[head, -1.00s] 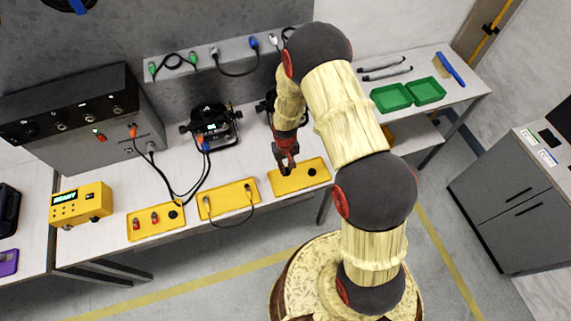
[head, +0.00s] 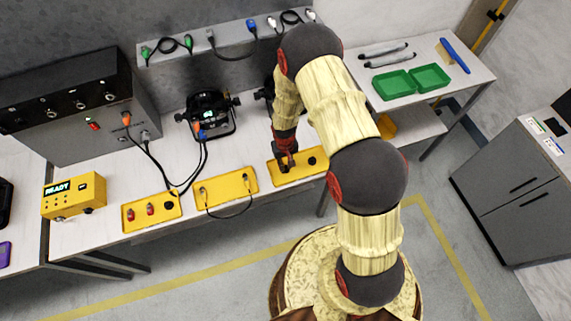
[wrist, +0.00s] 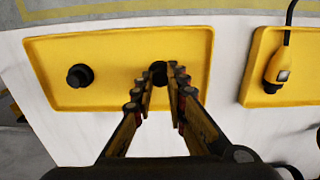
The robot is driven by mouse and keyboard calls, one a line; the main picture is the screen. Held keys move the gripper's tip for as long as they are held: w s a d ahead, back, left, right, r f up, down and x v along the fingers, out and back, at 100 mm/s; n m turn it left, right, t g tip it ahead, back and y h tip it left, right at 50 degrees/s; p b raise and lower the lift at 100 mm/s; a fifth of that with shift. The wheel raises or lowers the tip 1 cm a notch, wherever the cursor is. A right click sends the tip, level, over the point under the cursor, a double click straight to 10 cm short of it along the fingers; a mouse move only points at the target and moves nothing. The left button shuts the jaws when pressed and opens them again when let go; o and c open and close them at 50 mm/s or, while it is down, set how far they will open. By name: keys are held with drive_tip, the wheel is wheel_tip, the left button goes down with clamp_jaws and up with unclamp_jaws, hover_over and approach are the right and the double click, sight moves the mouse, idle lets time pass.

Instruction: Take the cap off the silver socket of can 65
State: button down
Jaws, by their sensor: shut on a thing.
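A yellow plate (head: 300,177) lies on the bench; it also shows in the wrist view (wrist: 120,102). My gripper (head: 286,163) is low over its left part in the head view. In the wrist view my gripper (wrist: 162,92) has its fingers closed around a small black round thing (wrist: 158,70), which looks like a cap. I cannot tell whether it touches the plate. A second black round piece (wrist: 80,76) sits apart on the same plate. A dark can (head: 266,93) behind is mostly hidden by my arm; no silver socket or number 65 can be read.
Another can (head: 209,115) with cables stands on the bench (head: 115,165). Two more yellow plates (head: 152,212) (head: 226,188) lie to the left, one with a cable. A grey panel box (head: 85,115) and a READY box (head: 74,197) stand left. Green trays (head: 412,82) lie right.

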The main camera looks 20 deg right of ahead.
drive_tip(key=c, duration=1.8)
unclamp_jaws()
drive_tip(key=shift+o, duration=0.4)
wheel_tip(320, 180, up, 12)
drive_tip(key=shift+a, duration=0.1)
